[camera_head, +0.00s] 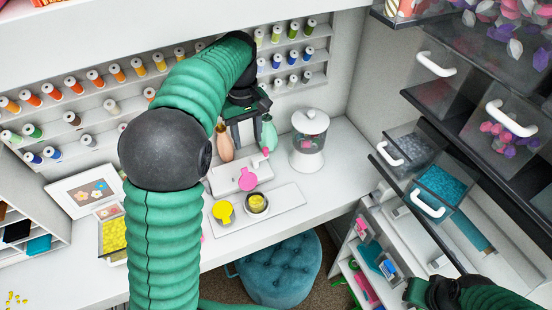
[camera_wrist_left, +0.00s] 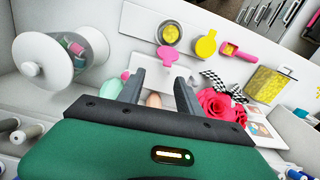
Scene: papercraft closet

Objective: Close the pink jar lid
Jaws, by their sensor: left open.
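A small round jar (camera_head: 257,203) with yellow contents stands open on a white board. A flat pink disc (camera_head: 248,180), which looks like the pink lid, lies just behind it. A yellow disc (camera_head: 222,211) lies to its left. The wrist view shows the pink disc (camera_wrist_left: 167,55) beside the jar (camera_wrist_left: 169,33), with the yellow disc (camera_wrist_left: 206,45) nearby; whether either disc is joined to the jar is unclear. My left gripper (camera_head: 243,145) is open and empty behind and above the pink disc. My right gripper (camera_head: 435,292) shows partly at the lower right; its fingers are unclear.
A clear jar with a white lid (camera_head: 309,138) stands right of my left gripper. Two vases (camera_head: 269,134) are close behind its fingers. Pink paper flowers (camera_wrist_left: 215,103) show near it in the wrist view. Clear drawers (camera_head: 440,185) hang on the right; a blue stool (camera_head: 282,270) stands below.

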